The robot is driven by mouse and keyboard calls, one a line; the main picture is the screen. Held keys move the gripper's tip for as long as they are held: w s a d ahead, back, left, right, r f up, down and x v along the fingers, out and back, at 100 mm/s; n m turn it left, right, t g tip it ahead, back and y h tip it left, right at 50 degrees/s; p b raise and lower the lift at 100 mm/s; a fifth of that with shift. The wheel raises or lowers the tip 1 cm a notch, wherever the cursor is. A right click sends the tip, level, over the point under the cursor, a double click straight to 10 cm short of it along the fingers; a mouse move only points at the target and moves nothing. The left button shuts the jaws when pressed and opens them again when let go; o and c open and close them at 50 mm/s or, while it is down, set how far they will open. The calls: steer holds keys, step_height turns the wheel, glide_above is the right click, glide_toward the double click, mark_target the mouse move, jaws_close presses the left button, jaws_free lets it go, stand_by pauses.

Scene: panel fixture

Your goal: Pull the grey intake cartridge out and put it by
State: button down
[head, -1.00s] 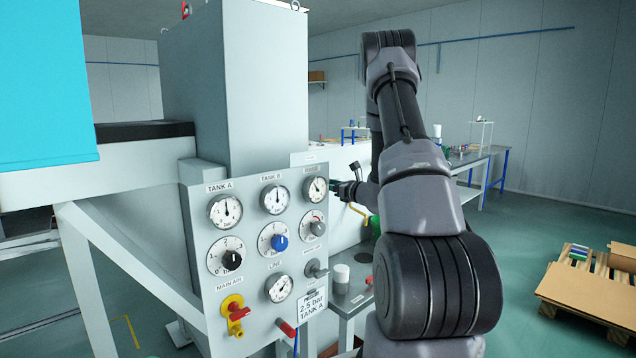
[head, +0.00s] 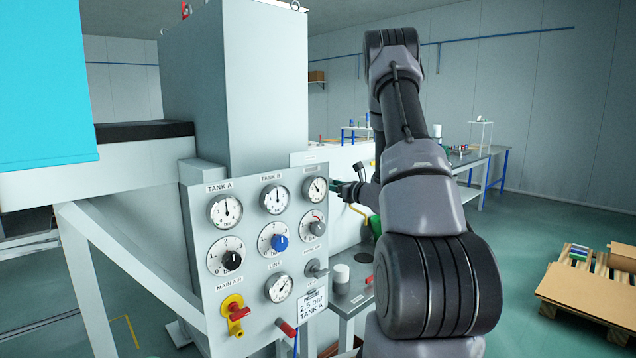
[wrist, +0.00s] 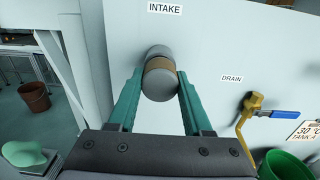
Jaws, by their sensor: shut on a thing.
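The grey intake cartridge (wrist: 160,86) is a short round cylinder with a brownish band, below the INTAKE label on a pale panel (wrist: 205,50). It sticks out from the panel in the wrist view; how much of it is still inside, I cannot tell. My gripper (wrist: 160,74) is shut on it, one green finger on its left and one on its right. In the head view my gripper (head: 338,186) reaches the far side of the gauge cabinet, and the cartridge is hidden there.
Right of the cartridge, a yellow drain valve (wrist: 246,117) with a blue handle stands out above a green bucket (wrist: 287,165). In the head view the gauge panel (head: 255,250) is close on the left.

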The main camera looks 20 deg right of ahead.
steer(key=shift+v, duration=2)
stand_by(0.3)
steer(key=shift+v, duration=2.5)
